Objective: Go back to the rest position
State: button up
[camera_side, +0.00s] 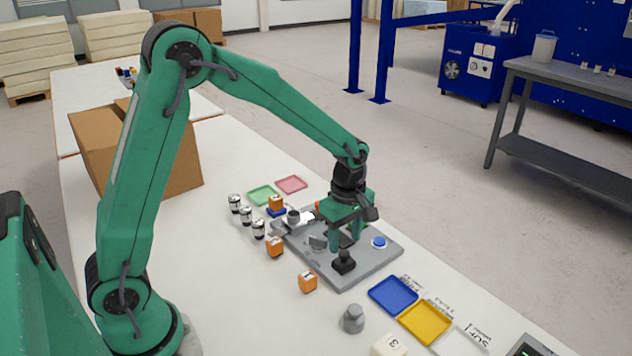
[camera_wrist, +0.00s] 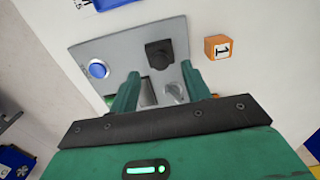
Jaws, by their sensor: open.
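My gripper (camera_side: 347,232) hangs over the grey fixture plate (camera_side: 384,262), pointing down. Its green fingers are apart with nothing between them; in the wrist view my gripper (camera_wrist: 160,84) also shows an open gap over the plate (camera_wrist: 130,54). A black knob (camera_side: 344,262) stands on the plate near the fingertips, and it shows beyond the fingers in the wrist view (camera_wrist: 159,54). A blue button (camera_side: 379,242) sits on the plate's right side. The fingers partly hide the plate's middle, and I cannot tell their exact height above it.
Orange cubes (camera_side: 308,281) and several small jars (camera_side: 246,215) stand left of the plate. Blue (camera_side: 393,295) and yellow (camera_side: 425,322) trays, a grey weight (camera_side: 353,319) and a white cube (camera_side: 388,347) are in front. A cardboard box (camera_side: 176,160) stands behind my arm.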

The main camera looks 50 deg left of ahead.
notch_tip(320, 180, up, 3)
jog(key=shift+r, duration=0.15)
jog(key=shift+r, duration=0.15)
jog(key=shift+s+r, duration=0.15)
jog(key=s+a+r+m+t, duration=0.1)
jog(key=s+r+m+t, duration=0.1)
jog(key=s+r+m, duration=0.4)
jog(key=s+a+r+m+t, duration=0.2)
jog(key=s+r+m, duration=0.4)
jog(key=s+m, duration=0.6)
jog(key=shift+s+a+r+t, duration=0.2)
jog(key=shift+s+a+t, duration=0.05)
jog(key=shift+s+t, duration=0.6)
